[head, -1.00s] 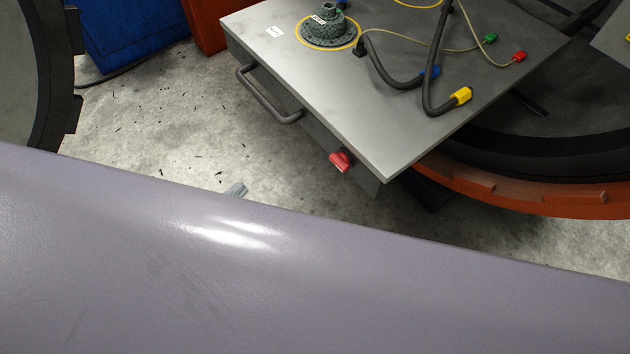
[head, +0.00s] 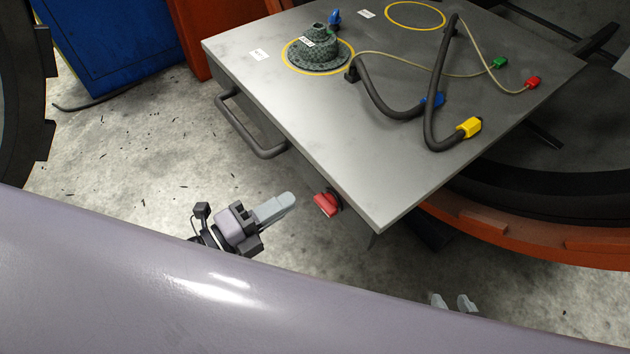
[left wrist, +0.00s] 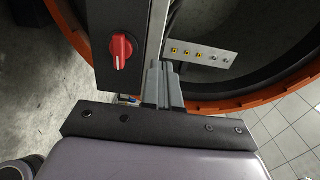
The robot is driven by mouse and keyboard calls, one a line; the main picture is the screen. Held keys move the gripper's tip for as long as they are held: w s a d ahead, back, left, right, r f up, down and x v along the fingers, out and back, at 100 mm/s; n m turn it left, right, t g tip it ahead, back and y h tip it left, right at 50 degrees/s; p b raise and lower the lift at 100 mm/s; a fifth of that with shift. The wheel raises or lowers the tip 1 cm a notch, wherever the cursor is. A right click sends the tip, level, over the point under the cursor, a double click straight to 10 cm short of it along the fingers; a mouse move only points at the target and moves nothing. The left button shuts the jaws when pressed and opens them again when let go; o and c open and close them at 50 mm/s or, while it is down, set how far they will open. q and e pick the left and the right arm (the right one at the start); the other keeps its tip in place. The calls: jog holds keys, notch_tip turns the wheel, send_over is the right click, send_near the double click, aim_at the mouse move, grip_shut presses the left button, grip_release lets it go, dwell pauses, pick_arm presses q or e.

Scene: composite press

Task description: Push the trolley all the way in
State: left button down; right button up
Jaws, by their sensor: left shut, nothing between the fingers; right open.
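The trolley (head: 290,110) is a grey flat-topped cart with a dark bar handle (head: 250,130) on its near left side. A red knob (head: 326,204) sits on that side, to the right of the handle; it also shows in the left wrist view (left wrist: 122,50). The trolley overlaps the orange-rimmed round opening (head: 520,238) at the right. My left gripper (head: 287,200) is shut and empty, just left of the red knob and apart from the handle. Its closed fingers show in the left wrist view (left wrist: 158,70). My right gripper (head: 453,302) is open and empty; only its fingertips show.
On the trolley top stand a green mesh-like part (head: 318,55) in a yellow ring and dark hoses with a yellow connector (head: 469,127). A blue box (head: 110,45) stands at the back left. The floor left of the trolley is mostly clear. My large pale surface hides the foreground.

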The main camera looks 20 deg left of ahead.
aim_at(329, 176)
pick_arm(q)
jog(key=x, duration=0.7)
jog(key=shift+w+d, duration=0.2)
jog(key=shift+w, duration=0.1)
jog(key=shift+w, duration=0.1)
